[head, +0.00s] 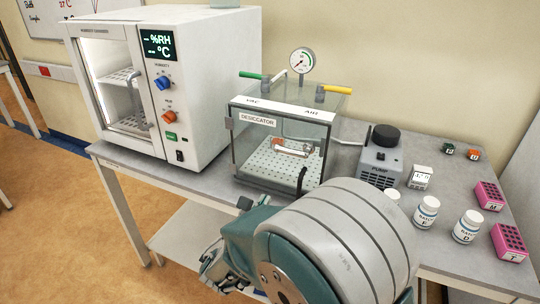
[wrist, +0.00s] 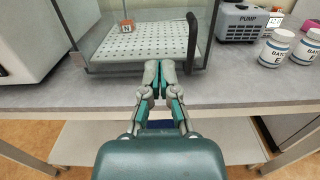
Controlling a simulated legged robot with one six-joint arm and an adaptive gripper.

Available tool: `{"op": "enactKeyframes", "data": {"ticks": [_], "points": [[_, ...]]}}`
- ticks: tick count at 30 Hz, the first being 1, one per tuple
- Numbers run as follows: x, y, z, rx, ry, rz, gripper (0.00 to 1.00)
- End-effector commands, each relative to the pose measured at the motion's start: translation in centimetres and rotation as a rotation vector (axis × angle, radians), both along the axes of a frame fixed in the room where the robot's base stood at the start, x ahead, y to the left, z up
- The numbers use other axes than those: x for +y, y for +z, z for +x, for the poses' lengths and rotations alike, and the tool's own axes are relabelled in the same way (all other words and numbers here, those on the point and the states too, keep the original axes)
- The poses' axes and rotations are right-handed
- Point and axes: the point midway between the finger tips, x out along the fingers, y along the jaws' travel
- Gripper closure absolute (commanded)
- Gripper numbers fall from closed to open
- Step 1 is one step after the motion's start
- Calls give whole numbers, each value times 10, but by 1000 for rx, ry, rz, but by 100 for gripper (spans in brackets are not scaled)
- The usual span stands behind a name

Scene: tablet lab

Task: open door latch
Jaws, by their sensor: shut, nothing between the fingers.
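The desiccator (head: 255,165) is a clear box on the table, with its front door closed as far as I can tell. A black handle (head: 301,180) stands upright at the door's lower right; it also shows in the wrist view (wrist: 192,43). My gripper (wrist: 158,68) is shut and empty, low in front of the desiccator and left of the black handle, apart from it. In the head view my gripper (head: 213,268) is partly hidden beside my arm. Inside the box are a perforated white shelf (wrist: 150,42) and a small orange block (wrist: 127,26).
A humidity chamber (head: 180,75) stands left. A pump (head: 380,160), white bottles (head: 467,226) and pink racks (head: 509,242) stand right. The desiccator has a gauge (head: 302,61), a green valve handle (head: 251,75) and a yellow one (head: 338,90) on top. The table's front edge (wrist: 90,106) lies below my gripper.

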Motion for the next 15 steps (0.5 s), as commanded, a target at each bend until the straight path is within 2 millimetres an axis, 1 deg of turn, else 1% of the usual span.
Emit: {"op": "enactKeyframes", "data": {"ticks": [4,10,13,15], "points": [[-1,0,0,-1,0,-1,100],[8,-2,3,0,-1,-9,100],[6,-2,12,0,-3,-9,100],[2,-1,22,-1,-4,-9,100]]}}
